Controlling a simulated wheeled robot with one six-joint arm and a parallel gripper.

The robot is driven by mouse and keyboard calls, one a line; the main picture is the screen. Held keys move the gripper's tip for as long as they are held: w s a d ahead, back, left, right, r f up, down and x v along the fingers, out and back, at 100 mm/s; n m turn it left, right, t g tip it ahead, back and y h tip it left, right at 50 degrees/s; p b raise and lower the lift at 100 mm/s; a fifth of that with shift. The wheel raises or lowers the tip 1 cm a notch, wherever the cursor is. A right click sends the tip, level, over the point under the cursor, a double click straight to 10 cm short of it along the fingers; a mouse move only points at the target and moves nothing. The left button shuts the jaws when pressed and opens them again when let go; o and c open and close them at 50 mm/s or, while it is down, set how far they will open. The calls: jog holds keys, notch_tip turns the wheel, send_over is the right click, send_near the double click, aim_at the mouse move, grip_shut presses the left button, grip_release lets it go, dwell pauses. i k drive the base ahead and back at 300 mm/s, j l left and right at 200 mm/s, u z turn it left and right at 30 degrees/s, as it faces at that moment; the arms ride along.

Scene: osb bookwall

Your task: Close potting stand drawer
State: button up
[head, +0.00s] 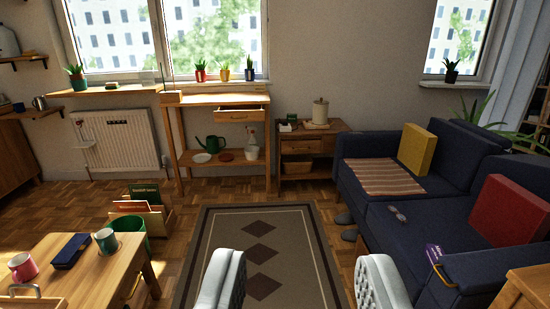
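The potting stand (180,137) is a light wooden stand against the back wall under the window. Its drawer (238,116) sits below the top at the right side and is pulled out part way, with its front toward me. My gripper (302,280) shows at the bottom of the head view as two pale fingers set wide apart. It is open, with only the rug and floor seen between the fingers. It is well short of the stand and apart from it.
A patterned rug (220,225) covers the clear floor before the stand. A wooden table (75,280) with mugs is at the left front; a book crate (155,222) stands behind it. A side cabinet (310,152) and a blue sofa (400,215) are at the right.

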aim_at(230, 112)
jog(key=i+u, duration=0.1)
jog(key=i, duration=1.55)
jog(key=i+u, duration=0.15)
jog(key=i, duration=1.55)
